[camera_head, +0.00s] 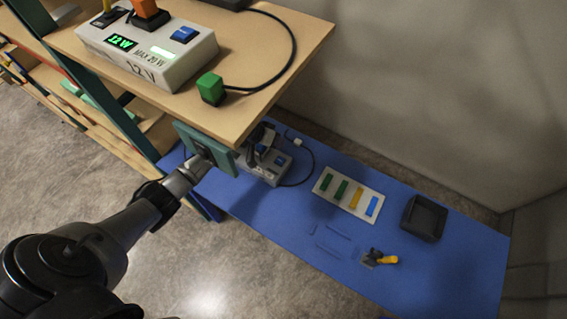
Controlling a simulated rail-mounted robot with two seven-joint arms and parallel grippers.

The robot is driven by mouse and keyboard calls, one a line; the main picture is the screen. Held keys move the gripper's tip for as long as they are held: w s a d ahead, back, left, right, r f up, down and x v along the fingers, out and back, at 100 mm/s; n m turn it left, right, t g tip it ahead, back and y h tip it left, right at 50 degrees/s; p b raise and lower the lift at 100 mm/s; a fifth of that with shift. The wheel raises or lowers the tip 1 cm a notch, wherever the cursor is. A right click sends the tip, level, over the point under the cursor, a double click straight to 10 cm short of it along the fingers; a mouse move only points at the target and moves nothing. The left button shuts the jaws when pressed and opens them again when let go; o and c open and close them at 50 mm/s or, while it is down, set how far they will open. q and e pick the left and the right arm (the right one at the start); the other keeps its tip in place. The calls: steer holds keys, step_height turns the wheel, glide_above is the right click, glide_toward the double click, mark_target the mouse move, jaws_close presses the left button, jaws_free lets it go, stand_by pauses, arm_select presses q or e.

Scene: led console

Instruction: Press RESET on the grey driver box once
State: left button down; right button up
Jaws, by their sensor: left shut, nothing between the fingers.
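A light grey box (262,170) with a blue button (281,160) stands on the blue table, partly hidden behind my left gripper. My left gripper (257,153) is shut and empty, at this box's upper left side; I cannot tell whether it touches it. No RESET lettering is legible on either box. My right gripper is not in view.
The wooden shelf (290,60) overhangs the table near my left gripper. A green block (211,88) on a black cable lies on it. The blue table (450,265) holds a white tray (325,187) with coloured strips, a black bin (424,218) and a yellow-handled item (388,260).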

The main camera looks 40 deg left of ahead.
arm_select(q)
steer(key=shift+w+a+r, duration=0.1)
steer(key=shift+w+r, duration=0.05)
steer(key=shift+w, duration=0.1)
stand_by(0.3)
steer(key=b, duration=0.7)
glide_above(279, 159)
step_height(279, 159, down, 7)
steer(key=shift+f, duration=0.15)
steer(key=shift+f+b, duration=0.35)
steer(key=shift+f, duration=0.45)
